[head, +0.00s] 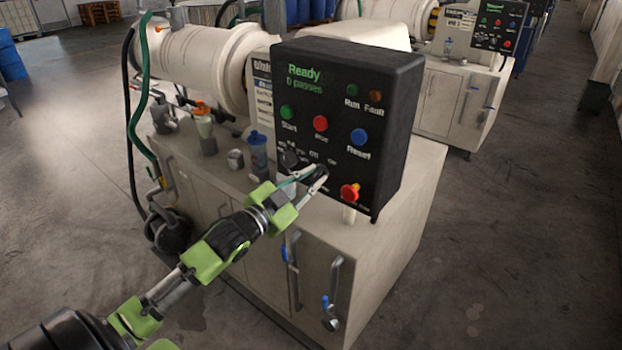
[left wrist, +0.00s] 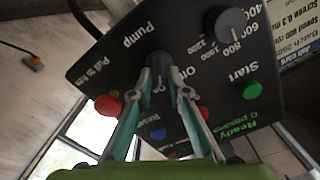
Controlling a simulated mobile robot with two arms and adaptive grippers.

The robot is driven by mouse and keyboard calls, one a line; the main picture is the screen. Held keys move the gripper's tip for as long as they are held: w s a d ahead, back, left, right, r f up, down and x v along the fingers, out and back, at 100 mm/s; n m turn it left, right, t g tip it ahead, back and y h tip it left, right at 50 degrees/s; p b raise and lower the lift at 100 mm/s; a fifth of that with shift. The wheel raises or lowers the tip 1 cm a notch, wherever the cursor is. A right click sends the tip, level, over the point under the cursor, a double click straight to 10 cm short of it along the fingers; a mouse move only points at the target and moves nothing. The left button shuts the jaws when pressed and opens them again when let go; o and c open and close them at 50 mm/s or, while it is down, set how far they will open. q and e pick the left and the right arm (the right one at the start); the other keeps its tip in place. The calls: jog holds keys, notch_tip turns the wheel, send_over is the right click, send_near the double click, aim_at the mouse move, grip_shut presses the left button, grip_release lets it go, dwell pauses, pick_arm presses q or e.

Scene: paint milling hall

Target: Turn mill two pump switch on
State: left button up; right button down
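The black control panel (head: 345,110) of the nearest mill shows "Ready" and "0 passes" in green. In the left wrist view, upside down, the panel (left wrist: 90,72) carries the words "Pump" and "On" around a dark pump switch (left wrist: 158,64). My left gripper (head: 318,176) is at the panel's lower edge. Its two fingers close in on both sides of the switch; the gripper also shows in the left wrist view (left wrist: 160,76). The fingers hide much of the switch, and I cannot tell which way it points. My right gripper is not in view.
A red mushroom button (head: 350,192) sits just right of the switch, and a dark speed knob (left wrist: 231,24) on its other side. Start (head: 287,111), red and Reset buttons are above. The cream cabinet (head: 395,230) stands below. A second mill (head: 455,95) stands behind; open floor lies right.

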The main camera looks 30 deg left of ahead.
pick_arm(q)
jog(key=shift+s, duration=0.15)
jog(key=shift+s+f, duration=0.1)
jog(key=shift+s, duration=0.2)
jog(key=s, duration=1.1)
jog(key=shift+a, duration=0.45)
